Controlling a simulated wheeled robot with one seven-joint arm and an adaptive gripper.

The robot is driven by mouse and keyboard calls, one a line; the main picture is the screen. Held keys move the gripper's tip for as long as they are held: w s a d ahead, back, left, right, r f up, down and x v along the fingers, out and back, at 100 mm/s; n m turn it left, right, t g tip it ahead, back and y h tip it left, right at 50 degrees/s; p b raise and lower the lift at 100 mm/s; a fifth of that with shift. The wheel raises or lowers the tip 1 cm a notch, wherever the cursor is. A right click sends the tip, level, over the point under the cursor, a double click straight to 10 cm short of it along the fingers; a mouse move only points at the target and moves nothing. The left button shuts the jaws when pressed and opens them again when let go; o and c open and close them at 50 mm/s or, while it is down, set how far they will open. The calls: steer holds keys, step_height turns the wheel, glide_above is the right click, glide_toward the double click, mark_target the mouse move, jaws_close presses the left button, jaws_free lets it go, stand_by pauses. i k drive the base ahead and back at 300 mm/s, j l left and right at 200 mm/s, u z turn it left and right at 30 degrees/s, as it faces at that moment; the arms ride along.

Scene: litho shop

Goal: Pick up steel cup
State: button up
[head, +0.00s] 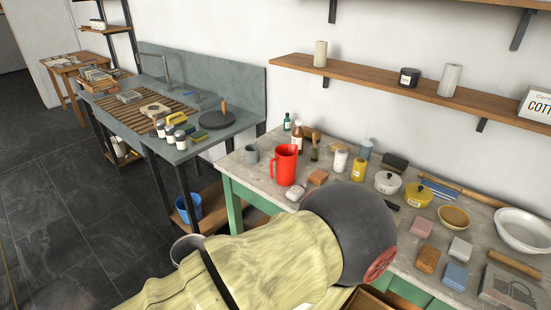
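A small grey cup (252,154) stands upright at the left end of the stone-topped table, just left of a red pitcher (285,165). It looks like the steel cup, but its material is hard to tell. A blue-grey cylinder (366,149) that could also be a cup stands farther back, near the wall. My gripper is not in view. My pale yellow and dark grey arm fills the lower middle and hides the front of the table.
Bottles, lidded pots, a bowl (453,217), sponges and blocks crowd the table (262,179). A white basin (522,232) sits at the right. A wall shelf (390,85) hangs above. A grey workbench (215,127) stands left, with a blue bucket (188,209) below. Dark floor at left is clear.

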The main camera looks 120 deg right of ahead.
mark_target(253, 150)
steer(key=z, duration=4.15)
steer(key=i+j+z, duration=0.1)
steer(key=j, duration=0.2)
steer(key=i+j+z, duration=0.1)
steer(key=j, duration=0.25)
steer(key=i+j+z, duration=0.25)
steer(key=j, duration=0.5)
steer(key=i+j+z, duration=0.1)
steer(key=j, duration=0.25)
steer(key=i+z, duration=0.2)
steer(key=z, duration=0.2)
steer(key=i+z, duration=0.2)
steer(key=z, duration=0.2)
steer(key=i+j+z, duration=0.15)
steer(key=z, duration=0.25)
